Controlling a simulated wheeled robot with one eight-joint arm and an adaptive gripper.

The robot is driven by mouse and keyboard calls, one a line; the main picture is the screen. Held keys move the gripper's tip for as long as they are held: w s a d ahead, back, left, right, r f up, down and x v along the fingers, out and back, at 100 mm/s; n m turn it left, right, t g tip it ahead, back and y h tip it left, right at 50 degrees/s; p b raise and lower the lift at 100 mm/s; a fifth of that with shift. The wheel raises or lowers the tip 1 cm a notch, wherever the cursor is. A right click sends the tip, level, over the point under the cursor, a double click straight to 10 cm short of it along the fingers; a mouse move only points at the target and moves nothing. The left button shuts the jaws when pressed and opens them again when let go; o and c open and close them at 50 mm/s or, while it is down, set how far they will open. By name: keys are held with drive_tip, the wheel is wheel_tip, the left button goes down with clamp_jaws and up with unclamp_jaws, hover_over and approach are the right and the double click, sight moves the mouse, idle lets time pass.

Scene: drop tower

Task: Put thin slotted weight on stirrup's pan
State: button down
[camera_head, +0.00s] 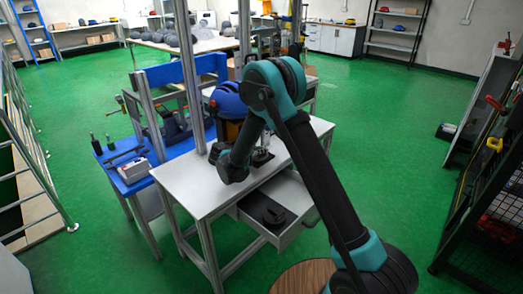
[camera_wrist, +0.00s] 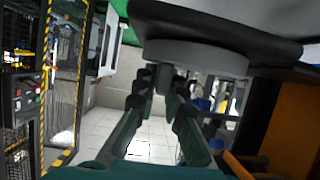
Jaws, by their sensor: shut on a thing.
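My gripper (camera_wrist: 162,88) shows in the wrist view with its two fingers close together, shut on a small grey tab. The tab appears to belong to the pale grey disc, which I take for the thin slotted weight (camera_wrist: 200,58). The disc lies right against a broad dark plate (camera_wrist: 215,22), perhaps the stirrup's pan; I cannot tell whether they touch. In the head view a dark round base with a silver part (camera_head: 262,156) stands on the white table, beside my dark wrist. My fingers are hidden there by my arm.
The white table (camera_head: 185,180) has an open drawer (camera_head: 292,190) with a dark piece (camera_head: 272,213) in it. Metal uprights (camera_head: 190,70) rise behind. A blue helmet (camera_head: 228,98) hangs close to my arm. A blue side table (camera_head: 122,177) carries small tools.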

drive_tip(key=c, duration=1.6)
unclamp_jaws()
drive_tip(key=shift+f, duration=0.1)
